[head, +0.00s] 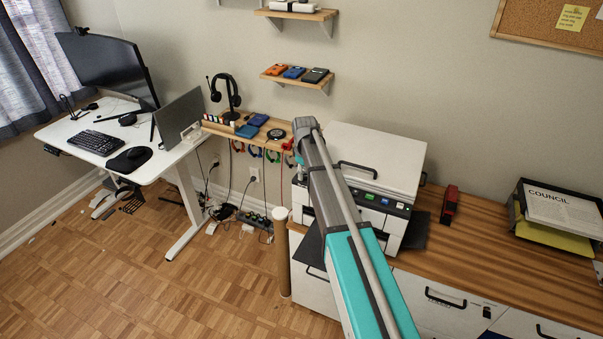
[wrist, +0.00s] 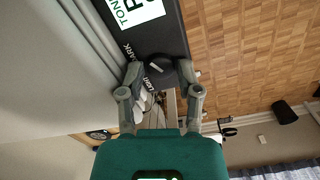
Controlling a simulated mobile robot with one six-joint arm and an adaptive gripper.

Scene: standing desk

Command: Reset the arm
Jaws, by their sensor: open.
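My gripper (wrist: 160,74) is open in the wrist view, its two fingers spread on either side of a dark round knob (wrist: 159,71). The knob sits at the end of a black panel (wrist: 158,36) with a white label and the words dark and light. I cannot tell whether the fingers touch the knob; nothing shows as held. In the head view my arm reaches up and left across the front of the white printer (head: 375,150). The fingers are hidden there behind the arm.
The printer stands on a wooden-topped cabinet (head: 480,240) with a red stapler (head: 450,204) and a paper tray (head: 560,212). A small wooden shelf (head: 268,131) with headphones is left of my arm. A white standing desk (head: 115,125) is further left. Open floor lies in front.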

